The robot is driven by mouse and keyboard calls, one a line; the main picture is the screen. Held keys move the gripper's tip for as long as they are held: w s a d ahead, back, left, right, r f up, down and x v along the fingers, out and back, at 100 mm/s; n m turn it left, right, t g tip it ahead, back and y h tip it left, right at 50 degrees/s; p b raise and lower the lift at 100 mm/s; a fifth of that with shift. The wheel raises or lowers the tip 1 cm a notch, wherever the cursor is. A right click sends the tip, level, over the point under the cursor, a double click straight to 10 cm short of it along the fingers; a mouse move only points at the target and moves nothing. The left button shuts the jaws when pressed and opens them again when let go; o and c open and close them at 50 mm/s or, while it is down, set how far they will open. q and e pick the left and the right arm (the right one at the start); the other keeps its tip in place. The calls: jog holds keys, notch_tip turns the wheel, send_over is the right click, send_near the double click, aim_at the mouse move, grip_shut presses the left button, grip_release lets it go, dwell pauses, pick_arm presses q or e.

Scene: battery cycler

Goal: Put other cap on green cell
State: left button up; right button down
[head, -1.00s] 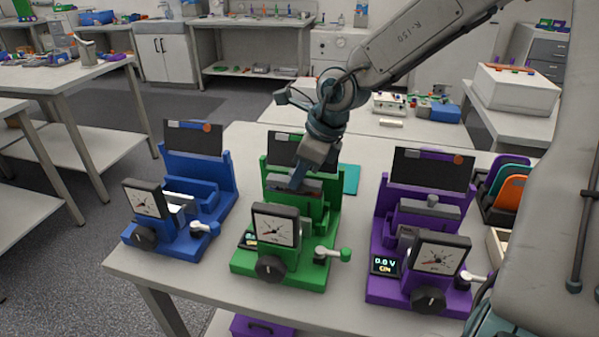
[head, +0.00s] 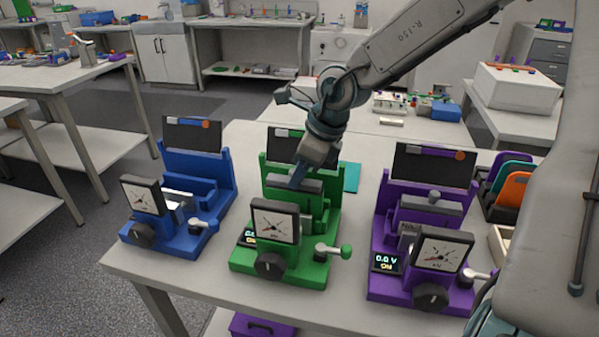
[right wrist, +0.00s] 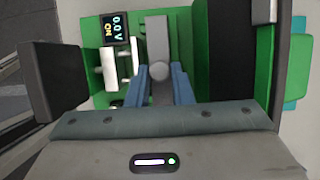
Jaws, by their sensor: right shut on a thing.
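The green cell (head: 322,230) stands in the middle of the near table, with a dial, a black knob and a green-tipped lever on its front. My right gripper (head: 297,182) reaches down into it from above. A grey bar-shaped cap (head: 311,186) lies across the cell there. In the right wrist view, my blue fingers (right wrist: 158,75) are shut on the round knob of this cap (right wrist: 158,40). The cell's small display (right wrist: 115,27) reads 0.0 V ON. I cannot tell whether the cap is fully seated. My left gripper is out of view.
The blue cell (head: 210,187) stands to the left. The purple cell (head: 383,225) stands to the right, with a grey knobbed cap (head: 431,206) on it. A rack of coloured plates (head: 512,190) is at the right. Bare table lies between the cells.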

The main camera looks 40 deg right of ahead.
jog(key=c, duration=1.2)
grip_release()
jog(key=shift+o, duration=0.4)
jog(key=o, duration=0.4)
jog(key=shift+r+p, duration=1)
jog(key=shift+r, duration=0.5)
jog(key=shift+r+p, duration=1.9)
jog(key=shift+r, duration=0.15)
